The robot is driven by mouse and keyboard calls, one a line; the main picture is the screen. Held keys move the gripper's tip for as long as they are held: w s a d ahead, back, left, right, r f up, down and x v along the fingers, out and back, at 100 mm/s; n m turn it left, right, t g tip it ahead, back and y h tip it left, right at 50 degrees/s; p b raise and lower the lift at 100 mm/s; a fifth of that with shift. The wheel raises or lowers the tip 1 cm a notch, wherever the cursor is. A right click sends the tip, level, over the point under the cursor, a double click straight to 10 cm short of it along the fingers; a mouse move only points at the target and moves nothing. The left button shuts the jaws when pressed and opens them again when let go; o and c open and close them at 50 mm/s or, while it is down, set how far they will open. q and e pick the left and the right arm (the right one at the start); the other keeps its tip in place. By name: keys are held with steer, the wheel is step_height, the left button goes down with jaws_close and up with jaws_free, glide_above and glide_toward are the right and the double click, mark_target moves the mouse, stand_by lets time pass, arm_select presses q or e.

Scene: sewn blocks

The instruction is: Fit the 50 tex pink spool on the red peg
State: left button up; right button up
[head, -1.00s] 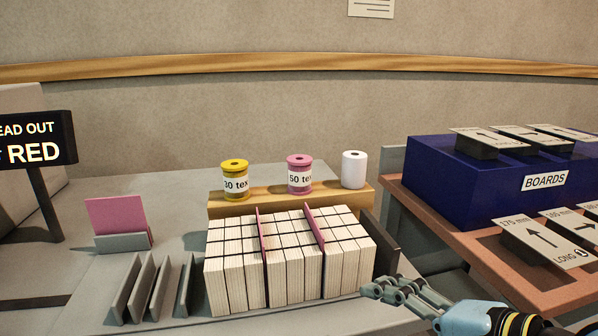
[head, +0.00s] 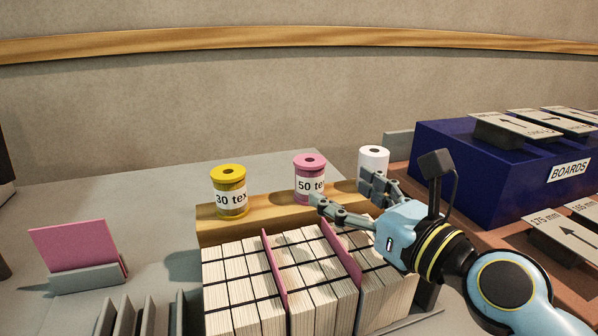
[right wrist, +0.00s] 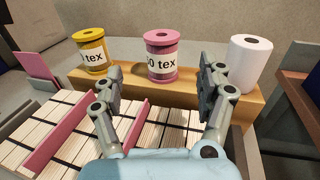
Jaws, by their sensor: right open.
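The pink spool (head: 309,178) with its "50 tex" label stands upright on a wooden shelf, between a yellow "30 tex" spool and a white spool. My right gripper (head: 342,197) is open and empty, just in front of the shelf. In the right wrist view the pink spool (right wrist: 161,56) shows beyond and between my open right fingers (right wrist: 160,88), apart from them. In the head view one fingertip overlaps the lower right of its label. I see no red peg in either view. My left gripper is not in view.
The yellow spool (head: 229,190) stands left of the pink one, the white spool (head: 373,160) right. Bound blocks with pink dividers (head: 275,270) fill the space below the shelf (head: 262,206). A blue BOARDS box (head: 445,165) stands at the right.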

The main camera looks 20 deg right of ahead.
mark_target(319, 173)
steer(key=x, duration=0.3)
steer(key=shift+w+a+r, duration=0.1)
steer(key=shift+w+a, duration=0.05)
steer(key=shift+w, duration=0.5)
steer(key=x, duration=0.4)
steer(key=shift+w, duration=0.35)
steer(key=shift+w+a, duration=0.1)
steer(key=shift+w, duration=0.1)
steer(key=c, duration=0.4)
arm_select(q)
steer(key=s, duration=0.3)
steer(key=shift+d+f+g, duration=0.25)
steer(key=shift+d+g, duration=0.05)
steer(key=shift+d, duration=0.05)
arm_select(e)
steer(key=c, duration=0.9)
